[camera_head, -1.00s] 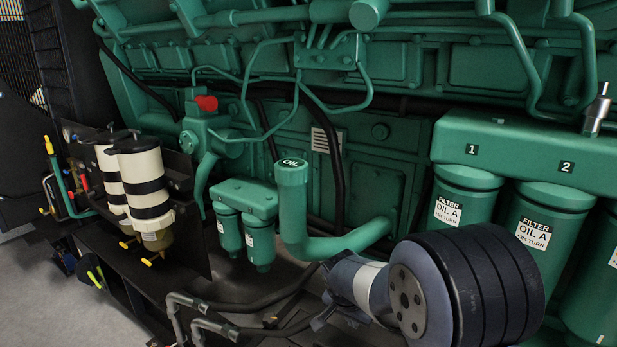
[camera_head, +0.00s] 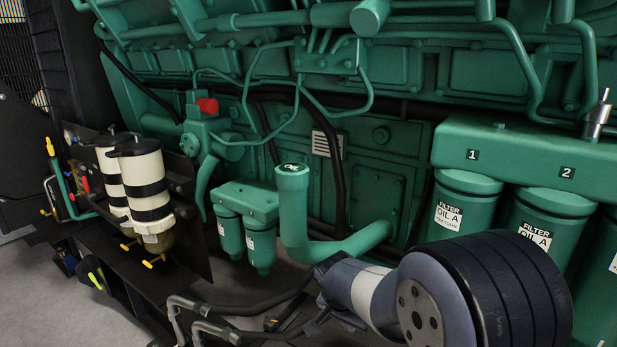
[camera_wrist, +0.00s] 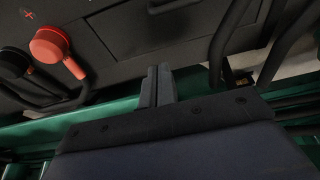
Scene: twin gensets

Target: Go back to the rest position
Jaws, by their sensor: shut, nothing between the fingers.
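My gripper (camera_head: 325,309) is at the lower middle of the head view, at the end of my grey and white wrist. It is in front of and below the curved oil filler pipe. In the wrist view the fingers (camera_wrist: 158,85) are together, with nothing between them. The green oil filler pipe (camera_head: 293,215) with its capped top marked OIL stands upright behind the gripper. I cannot tell the exact gap between them.
Green oil filters (camera_head: 464,205) hang at the right, behind my arm. White and black fuel filters (camera_head: 148,188) stand at the left. Bent grey pipes (camera_head: 205,328) rise in front. A red battery terminal cover (camera_wrist: 50,42) shows in the wrist view. Bare floor (camera_head: 60,290) lies at lower left.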

